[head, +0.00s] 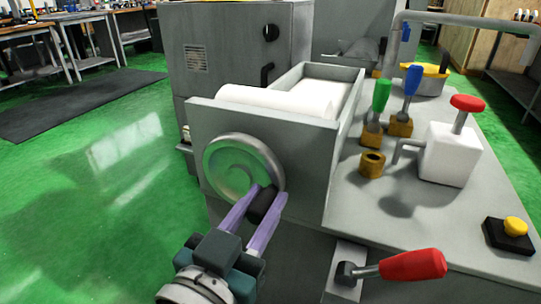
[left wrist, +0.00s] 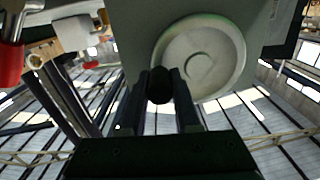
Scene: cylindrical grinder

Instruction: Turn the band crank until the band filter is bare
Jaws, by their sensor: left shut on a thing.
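The band crank is a round grey disc (head: 240,160) on the front wall of a grey box, with a dark knob (head: 263,203) near its lower right rim. My left gripper (head: 262,200) is shut on the knob, one purple finger on each side. In the left wrist view the knob (left wrist: 160,86) sits between the fingertips, at the rim of the disc (left wrist: 205,55). The band filter (head: 290,103) shows in the open box as a white roll and a white sheet behind it. My right gripper is not in view.
A red-handled lever (head: 412,265) sticks out low at the front right. On the grey top stand a green handle (head: 381,97), a blue handle (head: 412,82), a white block with a red knob (head: 450,150) and a yellow button (head: 514,226). Green floor lies open at left.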

